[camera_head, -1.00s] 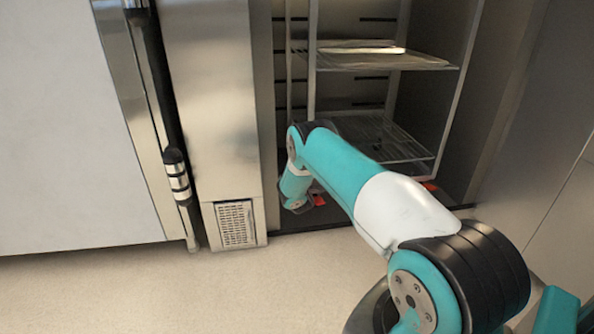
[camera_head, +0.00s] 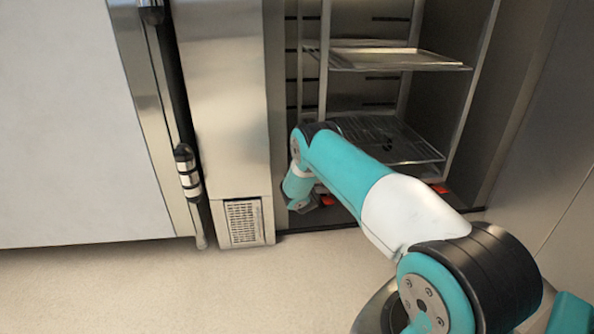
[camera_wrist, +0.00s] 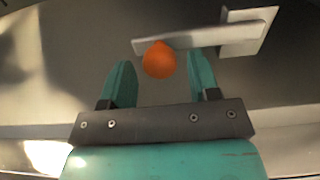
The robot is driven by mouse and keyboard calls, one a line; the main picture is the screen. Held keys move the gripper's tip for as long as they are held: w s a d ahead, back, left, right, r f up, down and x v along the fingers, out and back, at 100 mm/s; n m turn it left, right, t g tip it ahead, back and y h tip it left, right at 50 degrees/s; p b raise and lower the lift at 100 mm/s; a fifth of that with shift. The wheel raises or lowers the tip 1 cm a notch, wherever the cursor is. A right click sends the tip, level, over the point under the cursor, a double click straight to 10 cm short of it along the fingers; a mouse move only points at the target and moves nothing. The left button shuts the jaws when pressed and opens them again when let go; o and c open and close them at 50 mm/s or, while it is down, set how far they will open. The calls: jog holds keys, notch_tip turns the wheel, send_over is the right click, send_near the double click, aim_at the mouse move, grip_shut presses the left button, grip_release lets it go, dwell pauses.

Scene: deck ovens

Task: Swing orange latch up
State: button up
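In the wrist view, the orange latch knob (camera_wrist: 159,61) is a round ball on the left end of a pale grey latch bar (camera_wrist: 205,36). The bar runs nearly level, rising slightly right to a square plate (camera_wrist: 250,33). My gripper (camera_wrist: 160,63) is open, its two teal fingers apart.
In the head view, an open cabinet holds a wire rack (camera_head: 390,138) with a tray (camera_head: 390,60) above. Red parts (camera_head: 438,188) show at its base. A steel pillar with a vent grille (camera_head: 243,222) and a large door with a vertical handle (camera_head: 187,172) stand left. The front floor is clear.

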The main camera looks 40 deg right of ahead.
jog(key=shift+s, duration=0.1)
jog(key=p+v, duration=1.7)
jog(key=p, duration=0.2)
jog(key=shift+p, duration=0.3)
jog(key=shift+s+f, duration=0.1)
jog(key=shift+s, duration=0.05)
jog(key=shift+s, duration=0.1)
